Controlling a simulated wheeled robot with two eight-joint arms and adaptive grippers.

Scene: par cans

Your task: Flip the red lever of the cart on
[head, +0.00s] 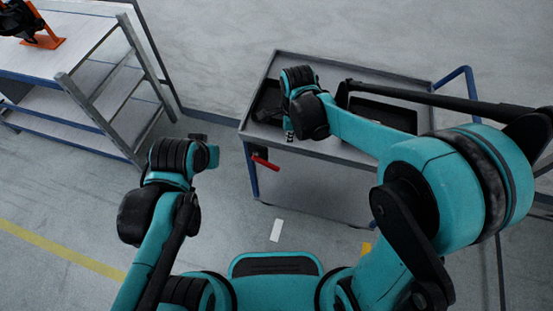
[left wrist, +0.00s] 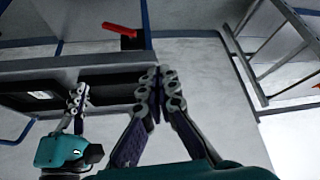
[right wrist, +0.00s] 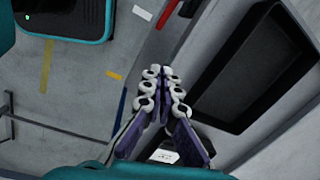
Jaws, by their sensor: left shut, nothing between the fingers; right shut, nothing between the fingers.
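The cart (head: 330,155) has a grey top and blue posts. Its red lever (head: 265,162) sticks out near the front left corner. The lever also shows in the left wrist view (left wrist: 121,29) and at the top of the right wrist view (right wrist: 168,14). My right gripper (head: 289,132) is above the cart's front left edge, close to the lever but apart from it. Its fingers are shut and empty in the right wrist view (right wrist: 163,75). My left gripper (left wrist: 160,85) is shut and empty, out to the left of the cart. The arm partly hides its fingers in the head view.
Black trays (right wrist: 255,65) lie on the cart top, partly hidden by my right arm. A workbench (head: 75,45) with a grey metal frame and an orange device (head: 43,37) stands at the left. The floor between bench and cart is free.

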